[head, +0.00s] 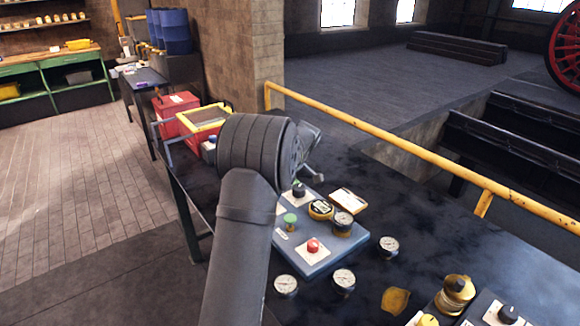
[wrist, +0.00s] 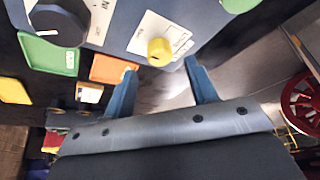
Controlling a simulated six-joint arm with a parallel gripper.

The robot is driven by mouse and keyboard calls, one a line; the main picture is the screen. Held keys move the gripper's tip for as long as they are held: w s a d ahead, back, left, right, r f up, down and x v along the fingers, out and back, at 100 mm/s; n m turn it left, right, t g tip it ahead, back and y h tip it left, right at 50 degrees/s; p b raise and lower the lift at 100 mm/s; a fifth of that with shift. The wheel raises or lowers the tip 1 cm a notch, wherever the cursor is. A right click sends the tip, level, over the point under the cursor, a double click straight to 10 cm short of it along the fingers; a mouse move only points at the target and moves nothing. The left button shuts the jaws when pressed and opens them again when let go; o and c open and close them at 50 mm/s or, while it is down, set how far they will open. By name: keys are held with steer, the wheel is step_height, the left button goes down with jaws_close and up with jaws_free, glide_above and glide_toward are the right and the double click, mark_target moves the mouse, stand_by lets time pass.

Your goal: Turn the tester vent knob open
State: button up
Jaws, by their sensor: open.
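The blue tester panel (head: 322,262) lies on the dark bench, partly hidden behind my arm. In the head view it carries a black knob (head: 299,190), a green button (head: 290,220), a red button (head: 313,245) and a gauge (head: 343,221). In the wrist view a small yellow knob (wrist: 160,51) sits on a white lettered plate, with a large black knob (wrist: 60,22) to its left. I cannot tell for sure which is the vent knob. My gripper (wrist: 160,66) is open and empty. Its fingertips flank the yellow knob in the picture; contact is not visible.
Loose gauges (head: 389,246) lie around the panel. A brass fitting (head: 455,294) and another black knob (head: 508,314) are at the lower right. Red boxes (head: 178,103) stand at the bench's far left. A yellow rail (head: 390,153) runs along the far side.

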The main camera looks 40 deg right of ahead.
steer(key=v, duration=1.3)
steer(key=shift+f, duration=0.15)
steer(key=x, duration=1.7)
steer(key=shift+w+a+f, duration=0.1)
steer(key=shift+f, duration=0.1)
steer(key=shift+m+t+h, duration=0.3)
steer(key=shift+m, duration=0.7)
steer(key=m+h, duration=0.1)
steer(key=m, duration=0.2)
steer(key=m+h, duration=0.1)
steer(key=m, duration=0.2)
steer(key=shift+a+t, duration=0.2)
steer(key=shift+t, duration=0.2)
steer(key=m+h, duration=0.1)
steer(key=m, duration=0.3)
steer(key=shift+a+h, duration=0.1)
steer(key=shift+h, duration=0.3)
steer(key=shift+a+m+g+h, duration=0.1)
steer(key=shift+m+g+h, duration=0.35)
steer(key=shift+m, duration=1.35)
